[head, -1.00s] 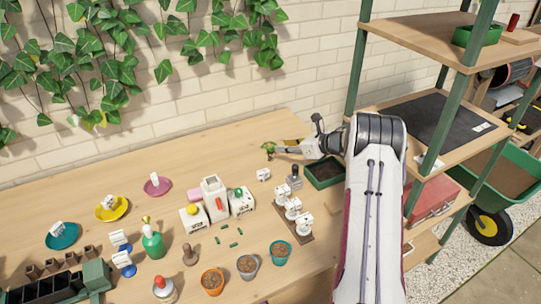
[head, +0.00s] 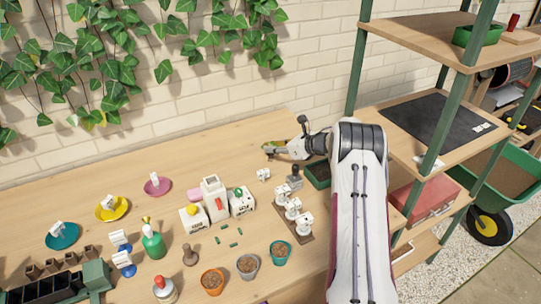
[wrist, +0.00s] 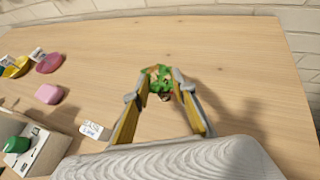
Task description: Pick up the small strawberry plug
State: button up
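The small strawberry plug (wrist: 158,80) shows in the wrist view as a clump of green leaves with a darker spot, standing on the wooden bench. It lies at the far end of my gripper (wrist: 162,78), between the two yellow-padded fingertips. The fingers are apart, and I see no clear grip on the plug; its lower part is hidden. In the head view my gripper (head: 268,151) is low over the back of the bench, and the plug is mostly hidden at its fingertips.
A pink block (wrist: 48,94) and a white label (wrist: 92,130) lie left of my gripper. A dark soil tray (head: 317,174) is close on the right. The bench behind is clear.

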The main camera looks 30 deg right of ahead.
dwell(0.3)
grip_shut()
jog(key=shift+r, duration=0.15)
notch_tip(320, 180, up, 10)
dwell(0.7)
dwell(0.4)
